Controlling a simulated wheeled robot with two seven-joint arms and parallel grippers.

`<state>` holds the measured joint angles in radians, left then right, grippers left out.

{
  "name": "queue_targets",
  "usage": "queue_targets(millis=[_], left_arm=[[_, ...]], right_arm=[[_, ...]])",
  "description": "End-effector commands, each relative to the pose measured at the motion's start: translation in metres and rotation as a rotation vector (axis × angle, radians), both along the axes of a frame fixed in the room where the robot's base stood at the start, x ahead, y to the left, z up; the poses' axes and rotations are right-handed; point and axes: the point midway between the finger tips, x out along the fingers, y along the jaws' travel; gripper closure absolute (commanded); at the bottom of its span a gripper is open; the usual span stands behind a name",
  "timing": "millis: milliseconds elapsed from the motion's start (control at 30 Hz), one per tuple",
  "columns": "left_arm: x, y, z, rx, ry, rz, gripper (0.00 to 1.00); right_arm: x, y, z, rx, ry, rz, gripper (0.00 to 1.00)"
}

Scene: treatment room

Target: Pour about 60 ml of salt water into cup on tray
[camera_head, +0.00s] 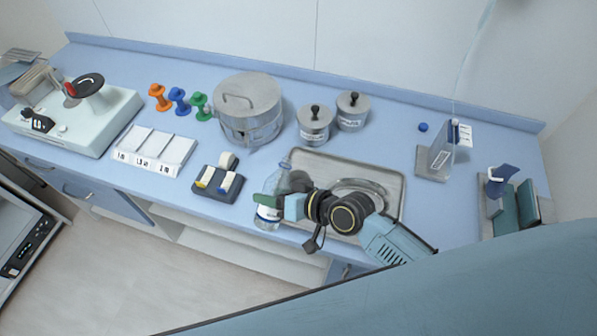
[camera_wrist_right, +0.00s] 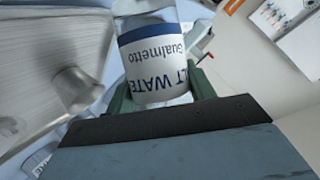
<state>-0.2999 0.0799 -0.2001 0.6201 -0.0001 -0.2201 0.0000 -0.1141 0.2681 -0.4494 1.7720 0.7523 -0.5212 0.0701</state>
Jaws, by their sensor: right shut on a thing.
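A clear bottle with a white and blue label (camera_head: 267,215) stands out at the left front of the metal tray (camera_head: 391,165). My right gripper (camera_head: 268,202) is shut around it. In the right wrist view, the bottle (camera_wrist_right: 157,62) reads "SALT WATER" upside down between the green fingers (camera_wrist_right: 160,92). It looks near upright; any slight tilt and the water level are unclear. A small metal cup (camera_wrist_right: 78,88) stands on the tray beside the bottle in the wrist view. In the head view my right arm and the bottle largely hide the cup. My left gripper is not in view.
A metal kidney dish (camera_head: 372,188) lies on the tray. Behind stand a large steel drum (camera_head: 248,105) and two lidded canisters (camera_head: 314,125) (camera_head: 352,110). A blue cap (camera_head: 423,127) lies right of them. An upright holder (camera_head: 437,160) stands right of the tray.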

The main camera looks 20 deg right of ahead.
Motion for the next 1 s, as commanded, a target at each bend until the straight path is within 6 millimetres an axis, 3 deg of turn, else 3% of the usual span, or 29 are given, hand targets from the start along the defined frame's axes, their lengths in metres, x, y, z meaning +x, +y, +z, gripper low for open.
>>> queue_targets(millis=[100, 433, 1000], left_arm=[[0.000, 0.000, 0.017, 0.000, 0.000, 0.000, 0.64], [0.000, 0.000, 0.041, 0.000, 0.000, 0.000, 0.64], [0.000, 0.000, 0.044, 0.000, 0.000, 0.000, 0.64]], right_arm=[[-0.002, 0.002, 0.006, -0.078, -0.069, 0.000, 0.75], [-0.003, 0.003, 0.004, -0.291, -0.257, -0.005, 0.75], [-0.001, 0.001, -0.003, -0.484, -0.426, -0.007, 0.75]])
